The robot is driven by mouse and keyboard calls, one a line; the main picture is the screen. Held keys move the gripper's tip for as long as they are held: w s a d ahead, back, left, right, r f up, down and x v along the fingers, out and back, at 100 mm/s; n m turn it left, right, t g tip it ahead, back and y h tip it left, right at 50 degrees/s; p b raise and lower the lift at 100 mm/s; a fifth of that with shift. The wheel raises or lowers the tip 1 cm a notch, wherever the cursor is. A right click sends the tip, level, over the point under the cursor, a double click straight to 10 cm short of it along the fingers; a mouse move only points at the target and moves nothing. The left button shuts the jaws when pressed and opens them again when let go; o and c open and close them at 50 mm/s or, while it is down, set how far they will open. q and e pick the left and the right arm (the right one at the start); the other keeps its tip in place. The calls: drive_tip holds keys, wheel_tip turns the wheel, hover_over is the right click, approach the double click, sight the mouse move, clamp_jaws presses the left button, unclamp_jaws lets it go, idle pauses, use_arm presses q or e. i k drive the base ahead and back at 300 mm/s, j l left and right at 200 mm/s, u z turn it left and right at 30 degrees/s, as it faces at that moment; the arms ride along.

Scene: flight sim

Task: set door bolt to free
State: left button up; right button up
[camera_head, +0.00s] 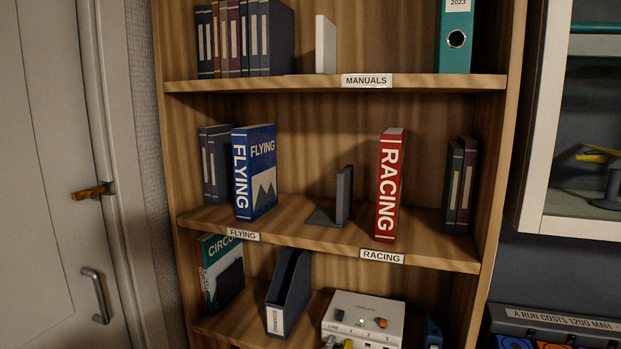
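A pale grey door (45,180) stands at the left edge of the head view, appearing shut against its frame (112,150). A small brass-orange bolt (92,191) sits on the door near the frame, lying roughly level with one end at the door's edge. I cannot tell its exact setting. A grey metal pull handle (97,295) is below it on the door. Neither of my grippers shows in this view.
A wooden bookcase (330,235) fills the middle, holding a blue FLYING book (255,172), a red RACING book (389,185) and a white switch box (362,318). A glass-fronted cabinet (536,130) and a grey panel (560,325) are at right.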

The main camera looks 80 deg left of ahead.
sight(91, 193)
drive_tip(key=u, duration=3.8)
